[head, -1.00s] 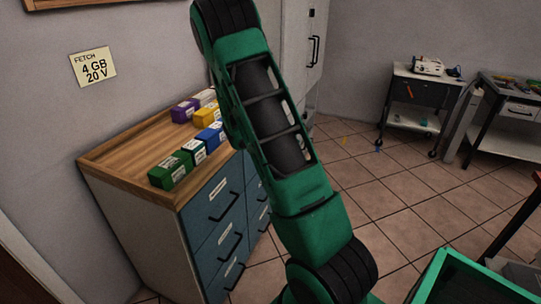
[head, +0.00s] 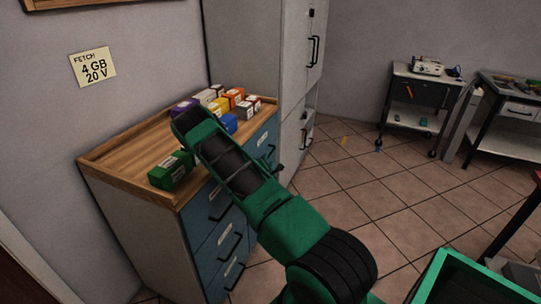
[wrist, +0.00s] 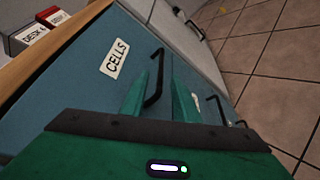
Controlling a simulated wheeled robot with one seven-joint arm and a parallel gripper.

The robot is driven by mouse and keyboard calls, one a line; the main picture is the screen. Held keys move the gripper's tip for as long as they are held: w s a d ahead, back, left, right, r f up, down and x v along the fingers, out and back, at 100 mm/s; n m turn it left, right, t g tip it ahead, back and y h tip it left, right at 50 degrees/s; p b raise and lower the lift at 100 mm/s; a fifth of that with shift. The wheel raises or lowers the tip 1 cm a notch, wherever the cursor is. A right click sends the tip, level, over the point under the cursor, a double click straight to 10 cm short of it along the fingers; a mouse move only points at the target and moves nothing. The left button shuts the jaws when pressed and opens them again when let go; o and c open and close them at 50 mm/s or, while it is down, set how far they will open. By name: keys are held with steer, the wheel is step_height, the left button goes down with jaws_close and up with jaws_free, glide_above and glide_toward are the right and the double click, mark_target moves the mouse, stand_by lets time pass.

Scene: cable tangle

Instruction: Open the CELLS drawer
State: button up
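The CELLS drawer (wrist: 75,75) has a blue front with a white CELLS label (wrist: 116,58) and a black bar handle (wrist: 158,62). It looks shut, its front close under the wooden top. In the head view, it is the upper right drawer (head: 266,133) of the blue-fronted cabinet, partly hidden by my arm. My gripper (wrist: 157,82) is at the handle, with one green finger on each side of it. The fingers are apart, and I see a gap beside the handle. I cannot tell whether either finger touches it. In the head view, my arm mostly hides my gripper.
Several coloured boxes, including a green one (head: 170,170), stand on the cabinet's wooden top (head: 118,158). A tall grey cabinet (head: 292,75) stands close on the right. A FETCH note (head: 92,67) hangs on the wall. Tiled floor (head: 375,200) is open to the right.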

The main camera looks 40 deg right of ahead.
mark_target(270, 154)
steer(key=x, duration=0.9)
steer(key=shift+w+d+f, duration=0.1)
steer(key=shift+w+d, duration=0.1)
steer(key=shift+d, duration=0.05)
